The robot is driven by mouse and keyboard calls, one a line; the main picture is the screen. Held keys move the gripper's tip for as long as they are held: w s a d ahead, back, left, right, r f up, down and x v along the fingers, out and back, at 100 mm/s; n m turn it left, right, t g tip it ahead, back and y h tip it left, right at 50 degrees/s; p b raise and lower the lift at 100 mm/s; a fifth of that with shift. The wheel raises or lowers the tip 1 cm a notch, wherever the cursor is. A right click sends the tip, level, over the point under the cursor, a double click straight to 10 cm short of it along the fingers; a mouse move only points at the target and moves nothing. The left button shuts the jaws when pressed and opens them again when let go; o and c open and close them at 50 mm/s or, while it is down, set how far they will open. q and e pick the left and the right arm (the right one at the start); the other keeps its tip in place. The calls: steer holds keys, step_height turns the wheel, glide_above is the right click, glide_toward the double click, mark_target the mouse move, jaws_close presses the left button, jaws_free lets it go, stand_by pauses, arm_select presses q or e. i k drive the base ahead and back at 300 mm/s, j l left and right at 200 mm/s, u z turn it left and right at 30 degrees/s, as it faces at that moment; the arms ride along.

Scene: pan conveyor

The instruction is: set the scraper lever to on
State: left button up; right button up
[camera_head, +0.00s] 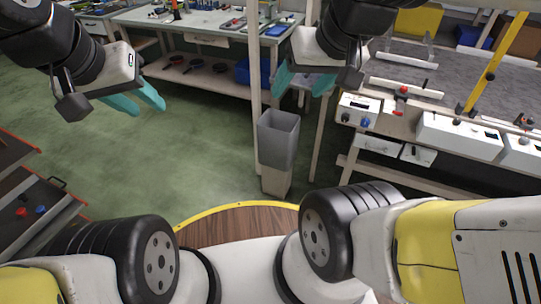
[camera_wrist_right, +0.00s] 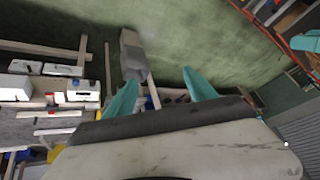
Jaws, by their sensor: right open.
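No lever marked as the scraper lever can be made out. White control boxes line the conveyor's near edge at right in the head view: one with a dark display and a blue knob (camera_head: 357,104), a long one (camera_head: 460,137), and small lower ones with dark switch parts (camera_head: 378,146). A red-topped part (camera_head: 402,90) stands behind them. The display box also shows in the right wrist view (camera_wrist_right: 83,88). My right gripper (camera_head: 298,93) is open and empty, left of these boxes. Its teal fingers show apart in the wrist view (camera_wrist_right: 159,80). My left gripper (camera_head: 150,109) is open and empty at upper left.
A grey bin (camera_head: 279,140) stands on the floor below my right gripper. A workbench (camera_head: 200,28) with tools and pans is at the back. A drawer cabinet (camera_head: 40,205) stands at left. A yellow post (camera_head: 495,55) rises over the conveyor. The green floor between is clear.

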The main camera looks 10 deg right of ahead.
mark_target(414, 152)
steer(key=z, duration=1.8)
steer(key=i+j, duration=0.85)
steer(key=j, duration=0.25)
